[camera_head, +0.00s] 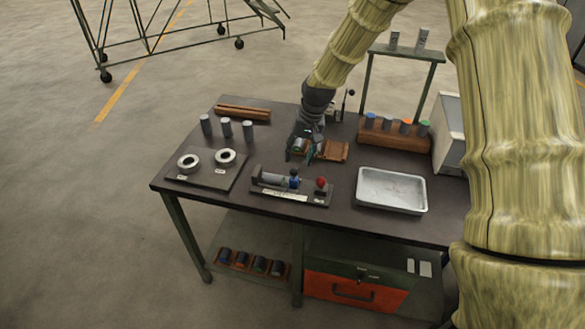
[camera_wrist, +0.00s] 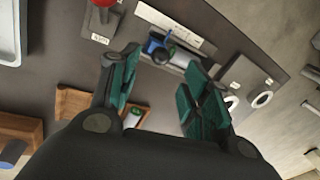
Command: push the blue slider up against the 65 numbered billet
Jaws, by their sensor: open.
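The blue slider (camera_head: 295,181) sits on a dark fixture near the table's front middle, at the right end of a grey billet (camera_head: 272,179) lying in it. I cannot make out a number on the billet or any gap to the slider. In the wrist view the blue slider (camera_wrist: 157,46) and the billet (camera_wrist: 181,60) show beyond my fingers. My gripper (camera_head: 302,154) is open, pointing down behind the fixture, near a wooden cradle (camera_head: 334,151). In the wrist view its green-padded fingers (camera_wrist: 163,60) are apart and appear empty. A green-ended cylinder (camera_wrist: 133,117) lies partly hidden below them.
A red knob (camera_head: 321,183) stands at the fixture's right end. A metal tray (camera_head: 391,207) lies to the right, a plate with two rings (camera_head: 203,179) to the left. Several upright billets (camera_head: 226,127) stand behind the rings. A wooden rack (camera_head: 393,138) holds coloured cylinders.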

